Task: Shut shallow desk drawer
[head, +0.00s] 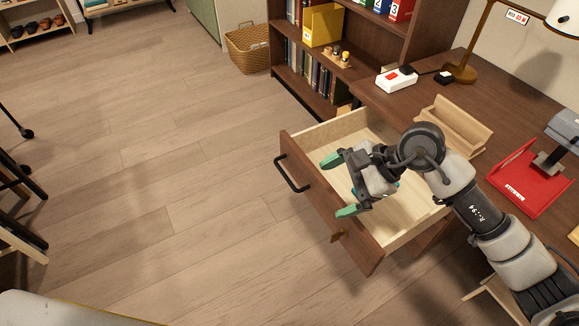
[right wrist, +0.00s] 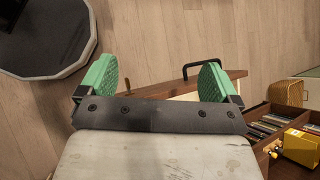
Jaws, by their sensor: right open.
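The shallow desk drawer (head: 328,209) stands pulled out from the brown desk (head: 362,98), with its pale wooden interior showing. Its dark front carries a black handle (head: 291,173), which also shows in the right wrist view (right wrist: 201,70). My right gripper (head: 342,186) is open, with green fingertips apart and nothing between them. In the head view it appears over the open drawer, behind the front panel. In the right wrist view its fingertips (right wrist: 160,80) show with the drawer front's top edge beyond them. My arm hides part of the drawer's interior. My left gripper is not in view.
A lamp (head: 462,72), a wooden holder (head: 455,128) and a red tray (head: 528,180) are on the desk. A bookshelf (head: 365,50) and a wicker basket (head: 248,48) stand behind the drawer.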

